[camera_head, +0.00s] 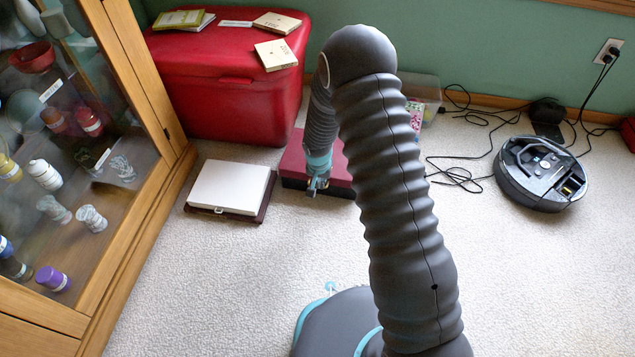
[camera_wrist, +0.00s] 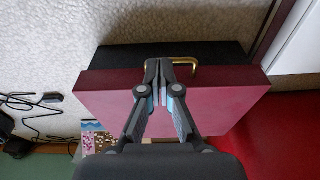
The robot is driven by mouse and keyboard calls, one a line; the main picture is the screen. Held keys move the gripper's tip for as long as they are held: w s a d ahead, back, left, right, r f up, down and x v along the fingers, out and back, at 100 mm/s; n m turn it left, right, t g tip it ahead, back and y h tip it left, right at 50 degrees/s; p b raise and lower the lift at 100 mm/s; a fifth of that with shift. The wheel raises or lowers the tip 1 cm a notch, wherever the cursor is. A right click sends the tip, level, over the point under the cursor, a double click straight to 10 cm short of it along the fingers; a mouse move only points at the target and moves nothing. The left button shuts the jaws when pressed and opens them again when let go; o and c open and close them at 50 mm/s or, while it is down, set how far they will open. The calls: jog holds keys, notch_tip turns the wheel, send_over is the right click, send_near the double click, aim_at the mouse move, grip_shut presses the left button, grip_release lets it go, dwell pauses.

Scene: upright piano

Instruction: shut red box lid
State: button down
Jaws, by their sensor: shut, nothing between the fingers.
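The flat red box (camera_head: 296,164) lies on the carpet in front of the large red chest. Its dark red lid (camera_wrist: 228,100) lies over a black lower part (camera_wrist: 215,54), and a brass handle (camera_wrist: 187,66) shows at the edge. The lid looks down or nearly down; I cannot tell whether it is fully flush. My gripper (camera_head: 315,187) is at the box's near side, and in the wrist view its shut, empty fingertips (camera_wrist: 158,66) are beside the handle, over the lid's edge. I cannot tell whether they touch. My arm hides the box's right part in the head view.
A red chest (camera_head: 215,110) stands behind, with books and wooden pieces on top. A white-topped flat box (camera_head: 230,185) lies to the left, near a glass cabinet (camera_head: 95,150). A robot vacuum (camera_head: 540,172) and cables (camera_head: 465,175) are at the right.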

jog(key=shift+f, duration=0.25)
dwell(0.4)
jog(key=s+a+r, duration=0.2)
jog(key=s+r, duration=0.2)
jog(key=s, duration=0.6)
jog(key=shift+s+a+r, duration=0.2)
jog(key=shift+a+r, duration=0.1)
jog(key=shift+a, duration=0.05)
